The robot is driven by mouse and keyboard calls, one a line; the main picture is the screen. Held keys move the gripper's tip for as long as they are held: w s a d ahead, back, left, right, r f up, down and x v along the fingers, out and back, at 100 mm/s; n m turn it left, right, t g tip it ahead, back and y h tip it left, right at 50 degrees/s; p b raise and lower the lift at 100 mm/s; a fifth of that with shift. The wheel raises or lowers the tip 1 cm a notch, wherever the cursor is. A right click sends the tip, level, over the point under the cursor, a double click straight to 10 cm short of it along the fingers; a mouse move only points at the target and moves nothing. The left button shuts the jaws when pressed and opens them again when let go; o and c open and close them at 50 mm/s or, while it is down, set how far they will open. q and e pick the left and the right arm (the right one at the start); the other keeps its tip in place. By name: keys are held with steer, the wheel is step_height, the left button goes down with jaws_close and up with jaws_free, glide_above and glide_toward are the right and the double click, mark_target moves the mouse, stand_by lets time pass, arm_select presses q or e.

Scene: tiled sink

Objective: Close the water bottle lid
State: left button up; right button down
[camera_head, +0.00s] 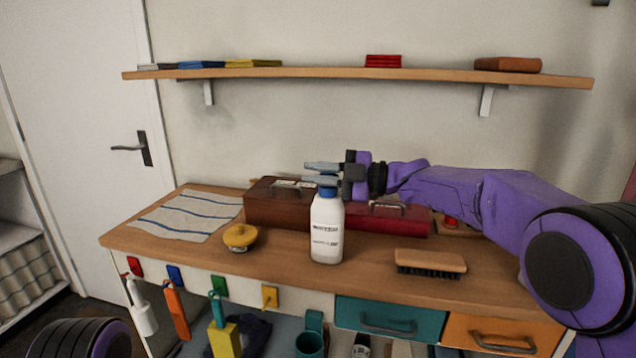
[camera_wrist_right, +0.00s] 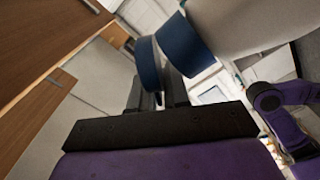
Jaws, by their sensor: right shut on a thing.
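A white water bottle (camera_head: 327,230) with dark print stands upright on the wooden bench. A blue ring (camera_head: 327,192) is at its top. In the wrist view the white bottle body (camera_wrist_right: 245,22) and its blue top ring (camera_wrist_right: 185,46) fill the upper right. My right gripper (camera_head: 318,174) is directly above the bottle, its fingers pointing left. It is shut on the blue lid (camera_wrist_right: 148,64), which sits close beside the bottle's blue ring in the wrist view. Whether they touch is unclear. My left gripper is out of view.
Behind the bottle are a brown toolbox (camera_head: 268,206) and a red toolbox (camera_head: 390,218). A yellow round container (camera_head: 239,236) and a striped cloth (camera_head: 188,215) lie left. A wooden brush (camera_head: 430,262) lies right. A shelf (camera_head: 350,74) runs above.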

steer(key=shift+f+n, duration=0.15)
steer(key=shift+n, duration=0.15)
steer(key=c, duration=1.3)
jaws_free()
steer(key=b+v, duration=0.2)
steer(key=v, duration=0.8)
steer(key=shift+s+d, duration=0.15)
steer(key=shift+d, duration=0.15)
